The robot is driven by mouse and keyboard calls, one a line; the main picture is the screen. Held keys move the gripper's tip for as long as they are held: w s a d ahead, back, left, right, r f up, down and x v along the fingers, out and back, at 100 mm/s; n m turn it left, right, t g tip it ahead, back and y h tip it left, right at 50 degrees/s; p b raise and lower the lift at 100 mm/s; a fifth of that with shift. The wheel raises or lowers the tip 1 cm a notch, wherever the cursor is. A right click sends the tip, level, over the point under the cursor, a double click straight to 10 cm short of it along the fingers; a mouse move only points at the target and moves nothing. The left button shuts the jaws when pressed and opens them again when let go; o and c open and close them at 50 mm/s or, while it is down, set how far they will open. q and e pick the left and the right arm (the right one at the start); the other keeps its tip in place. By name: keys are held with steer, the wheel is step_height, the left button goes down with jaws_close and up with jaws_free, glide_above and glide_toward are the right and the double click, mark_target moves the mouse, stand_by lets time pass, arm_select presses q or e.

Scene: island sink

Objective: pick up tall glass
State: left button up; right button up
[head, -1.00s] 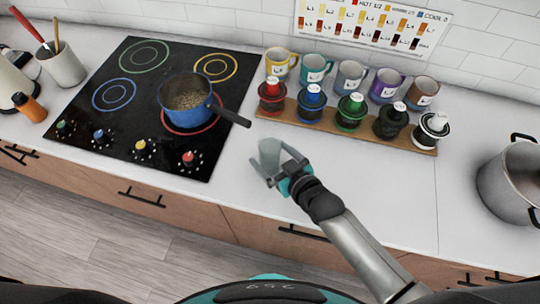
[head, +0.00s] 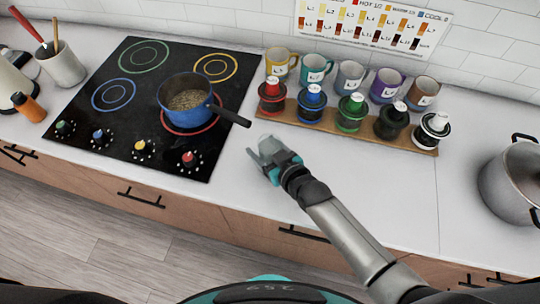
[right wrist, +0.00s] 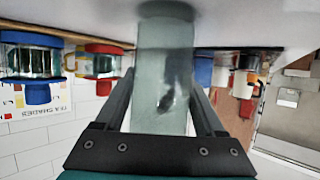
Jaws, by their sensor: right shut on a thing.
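The tall glass (right wrist: 165,75) is a clear, greyish, see-through cylinder. In the right wrist view, which looks upside down, it stands between my two fingers with its base at or near the white counter. In the head view the glass (head: 267,147) is small and partly hidden by the fingers, in front of the wooden rack. My right gripper (head: 263,156) is shut on it, with one finger on each side, as the right wrist view (right wrist: 164,98) also shows. My left gripper is not in view.
A wooden rack (head: 283,114) with several coloured-lid jars and a row of mugs stands behind. A blue pot (head: 187,117) sits on the stove, its handle pointing toward the rack. A steel pot (head: 510,185) is at the far right. The counter (head: 390,195) between is clear.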

mark_target(264, 141)
steer(key=c, duration=0.8)
steer(key=shift+r, duration=0.2)
steer(key=shift+c, duration=0.2)
steer(key=shift+r+p, duration=0.6)
steer(key=shift+r, duration=1.1)
step_height(264, 141, up, 12)
steer(key=shift+r+p, duration=0.1)
steer(key=shift+p, duration=1)
steer(key=shift+r, duration=2)
